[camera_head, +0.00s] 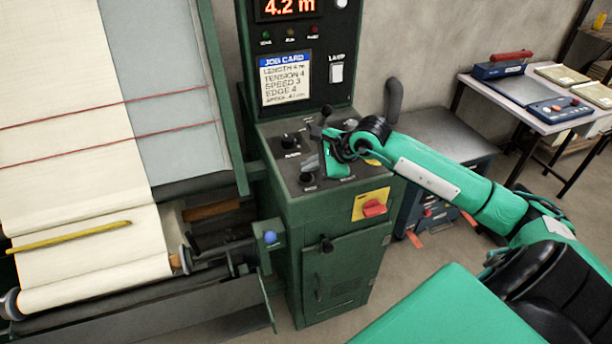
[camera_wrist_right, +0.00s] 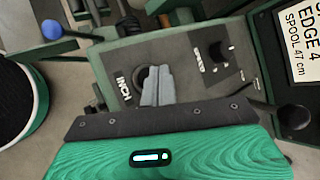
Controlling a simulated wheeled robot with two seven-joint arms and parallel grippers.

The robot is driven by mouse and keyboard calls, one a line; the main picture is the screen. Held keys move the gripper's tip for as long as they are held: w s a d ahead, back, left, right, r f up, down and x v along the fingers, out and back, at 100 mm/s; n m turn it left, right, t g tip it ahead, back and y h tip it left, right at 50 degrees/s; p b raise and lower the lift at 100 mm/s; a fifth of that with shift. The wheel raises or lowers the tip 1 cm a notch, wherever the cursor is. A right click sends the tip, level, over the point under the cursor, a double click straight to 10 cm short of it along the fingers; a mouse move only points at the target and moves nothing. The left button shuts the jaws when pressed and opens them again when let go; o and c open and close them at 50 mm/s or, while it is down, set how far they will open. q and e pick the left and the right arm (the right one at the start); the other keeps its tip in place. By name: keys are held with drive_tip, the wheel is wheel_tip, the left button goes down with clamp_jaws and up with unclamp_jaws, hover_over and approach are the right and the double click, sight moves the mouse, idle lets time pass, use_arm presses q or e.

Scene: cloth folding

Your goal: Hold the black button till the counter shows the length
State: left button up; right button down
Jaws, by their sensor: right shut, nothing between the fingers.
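The counter (camera_head: 288,7) at the top of the green machine reads 4.2 m in red digits. The job card (camera_head: 285,78) below it has a length line whose figure is too blurred to read surely. My right gripper (camera_head: 334,166) is over the sloping control panel. In the right wrist view its closed grey fingers (camera_wrist_right: 158,88) stand over the black button (camera_wrist_right: 140,77) beside the INCH label and partly cover it. I cannot tell whether they press it. My left gripper is not in view.
A red switch on a yellow plate (camera_head: 374,208) is on the cabinet front. Cream cloth (camera_head: 60,130) runs over the machine at left. A side table (camera_head: 530,92) with tools stands at right.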

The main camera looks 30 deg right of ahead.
idle(0.8)
drive_tip(key=shift+f+b, duration=0.45)
drive_tip(key=shift+b, duration=0.3)
drive_tip(key=shift+f+b, duration=0.45)
drive_tip(key=shift+b, duration=0.15)
idle(5.8)
